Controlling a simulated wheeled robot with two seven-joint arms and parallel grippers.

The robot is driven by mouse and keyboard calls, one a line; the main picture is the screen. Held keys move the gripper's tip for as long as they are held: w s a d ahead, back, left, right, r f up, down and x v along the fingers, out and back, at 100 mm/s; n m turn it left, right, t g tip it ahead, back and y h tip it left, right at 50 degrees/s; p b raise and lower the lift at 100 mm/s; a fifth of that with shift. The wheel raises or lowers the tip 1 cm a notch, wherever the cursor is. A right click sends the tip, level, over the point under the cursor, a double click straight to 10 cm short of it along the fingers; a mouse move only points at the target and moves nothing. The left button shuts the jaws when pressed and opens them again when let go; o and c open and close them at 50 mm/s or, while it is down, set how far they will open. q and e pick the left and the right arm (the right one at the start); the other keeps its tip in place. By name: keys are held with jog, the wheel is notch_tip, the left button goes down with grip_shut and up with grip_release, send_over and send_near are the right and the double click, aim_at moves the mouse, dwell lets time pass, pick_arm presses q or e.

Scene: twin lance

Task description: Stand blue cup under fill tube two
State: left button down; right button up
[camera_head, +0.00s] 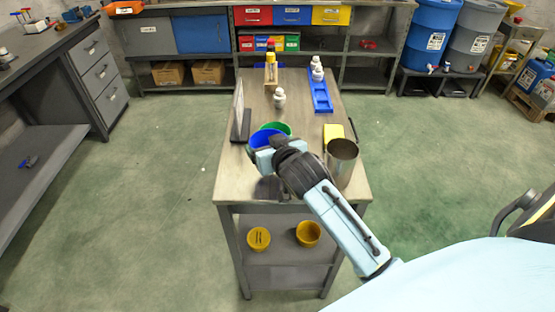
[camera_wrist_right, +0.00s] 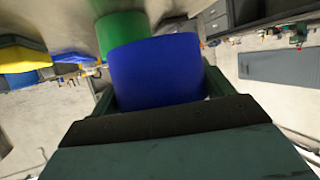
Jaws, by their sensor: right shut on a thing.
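The blue cup (camera_head: 263,138) is in my right gripper (camera_head: 266,151), over the near left part of the workbench. The right wrist view shows the blue cup (camera_wrist_right: 157,72) between both fingers of the right gripper (camera_wrist_right: 160,96), which is shut on it. A green cup (camera_head: 283,127) is just behind the blue one, and it also shows in the wrist view (camera_wrist_right: 121,30). I cannot tell whether the blue cup touches the bench or the green cup. No fill tube can be made out clearly. My left gripper is not in view.
On the workbench (camera_head: 230,187), a metal can (camera_head: 342,158) stands right of my arm, near a yellow object (camera_head: 332,131). An upright panel (camera_head: 238,108) stands at the left edge. A white bottle (camera_head: 279,99) and a blue rack (camera_head: 320,97) are farther back.

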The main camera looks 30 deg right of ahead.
notch_tip(320, 180, down, 5)
jog(key=shift+b, duration=0.55)
jog(key=shift+f, duration=0.4)
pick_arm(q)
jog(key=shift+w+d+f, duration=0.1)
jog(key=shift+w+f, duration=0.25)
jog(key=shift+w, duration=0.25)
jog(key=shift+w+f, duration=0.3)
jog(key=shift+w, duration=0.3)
pick_arm(e)
jog(key=o, duration=0.9)
jog(key=shift+o, duration=0.2)
